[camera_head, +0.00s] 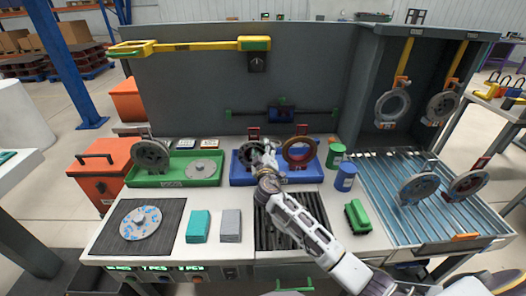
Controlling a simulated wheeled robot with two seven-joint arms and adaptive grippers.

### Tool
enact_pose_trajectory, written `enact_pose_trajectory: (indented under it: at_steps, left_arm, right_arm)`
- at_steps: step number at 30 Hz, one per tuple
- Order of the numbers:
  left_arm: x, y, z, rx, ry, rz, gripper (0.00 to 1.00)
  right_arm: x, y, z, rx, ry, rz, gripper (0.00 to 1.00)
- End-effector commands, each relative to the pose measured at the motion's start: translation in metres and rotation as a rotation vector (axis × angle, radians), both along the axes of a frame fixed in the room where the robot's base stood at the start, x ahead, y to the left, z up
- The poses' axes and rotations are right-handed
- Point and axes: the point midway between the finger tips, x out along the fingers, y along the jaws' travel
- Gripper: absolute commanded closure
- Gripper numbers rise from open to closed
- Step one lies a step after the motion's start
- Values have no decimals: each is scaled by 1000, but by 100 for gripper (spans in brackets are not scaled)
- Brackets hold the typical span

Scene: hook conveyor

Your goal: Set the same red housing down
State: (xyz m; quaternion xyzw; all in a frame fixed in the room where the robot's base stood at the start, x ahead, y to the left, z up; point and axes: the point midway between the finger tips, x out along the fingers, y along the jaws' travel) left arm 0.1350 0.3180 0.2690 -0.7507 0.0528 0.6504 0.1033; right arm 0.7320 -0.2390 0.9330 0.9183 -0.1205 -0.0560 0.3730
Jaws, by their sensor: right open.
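A dark red ring-shaped housing (299,153) stands upright in the blue tray (295,179) at the middle of the bench. My right gripper (263,147) is over the left part of the same tray, to the left of the red housing. It is open; its small fingers are hard to make out. A darker round part (246,151) stands partly hidden behind my right gripper. Whether the gripper touches it cannot be told. My left gripper is out of view.
A green tray (175,181) holds grey discs on the left. Green and blue cans (344,178) stand just right of the blue tray. More rings hang on hooks at the right, above a slatted blue surface (405,219).

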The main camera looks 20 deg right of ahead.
Motion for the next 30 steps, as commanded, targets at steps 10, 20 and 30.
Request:
enact_pose_trajectory:
  at_steps: [10, 20, 30]
  left_arm:
    - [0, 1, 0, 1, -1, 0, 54]
    - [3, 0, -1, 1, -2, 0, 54]
    - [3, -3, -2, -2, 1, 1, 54]
  right_arm:
    - [-13, 4, 0, 0, 0, 1, 50]
    - [-44, 12, 0, 2, 2, 1, 50]
    - [-78, 22, 1, 1, 0, 1, 50]
